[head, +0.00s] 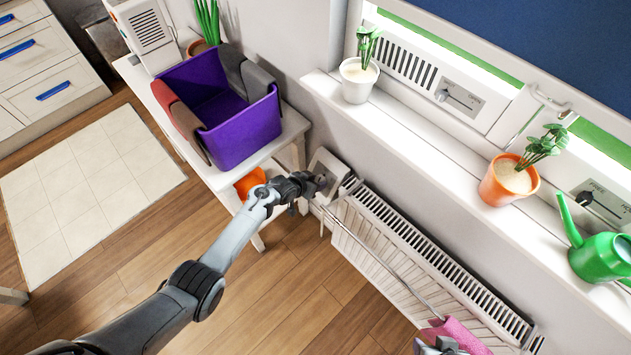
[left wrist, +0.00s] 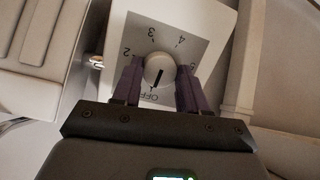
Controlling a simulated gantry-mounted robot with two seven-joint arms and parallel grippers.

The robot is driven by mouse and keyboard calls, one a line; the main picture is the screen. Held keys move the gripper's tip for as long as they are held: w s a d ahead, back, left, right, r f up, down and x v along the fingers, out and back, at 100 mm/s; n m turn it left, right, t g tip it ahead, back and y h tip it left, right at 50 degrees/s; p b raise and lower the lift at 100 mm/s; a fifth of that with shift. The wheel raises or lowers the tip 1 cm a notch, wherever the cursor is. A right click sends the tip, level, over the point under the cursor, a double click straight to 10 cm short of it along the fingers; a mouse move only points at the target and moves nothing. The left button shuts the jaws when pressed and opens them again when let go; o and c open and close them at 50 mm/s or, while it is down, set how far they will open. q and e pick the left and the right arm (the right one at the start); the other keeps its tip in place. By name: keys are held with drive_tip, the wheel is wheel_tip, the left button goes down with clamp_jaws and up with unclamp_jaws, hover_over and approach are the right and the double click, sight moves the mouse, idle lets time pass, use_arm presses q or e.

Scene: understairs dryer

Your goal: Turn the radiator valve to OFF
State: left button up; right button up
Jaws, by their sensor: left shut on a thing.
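The radiator valve has a white plate with a grey dial face (left wrist: 190,38) marked with numbers and OFF, and a round pale knob (left wrist: 159,70) in its middle. The knob's black line points down, slightly left, toward the OFF mark (left wrist: 153,97). My left gripper (left wrist: 159,85) is shut on the knob, one dark finger on each side. In the head view my left gripper (head: 318,182) reaches the valve box (head: 328,165) at the radiator's left end and hides the knob. A grey part at the bottom edge, beside a pink cloth, may be my right gripper; its fingers cannot be made out.
The white radiator (head: 430,262) runs along the wall under the windowsill (head: 400,140), with a rail and the pink cloth (head: 458,335) in front. A bench with a purple bin (head: 245,135) stands left of the valve. An orange pot (head: 250,183) sits near my left forearm.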

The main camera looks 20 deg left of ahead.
use_arm(q)
drive_tip(key=shift+n, duration=0.4)
drive_tip(key=o, duration=1.1)
drive_tip(key=shift+c, duration=0.2)
drive_tip(key=shift+s+a+r+p, duration=0.15)
drive_tip(key=shift+s+r+p, duration=0.1)
drive_tip(key=shift+r+p, duration=0.1)
drive_tip(key=p+v, duration=0.3)
drive_tip(key=v, duration=0.7)
drive_tip(key=shift+f, duration=0.1)
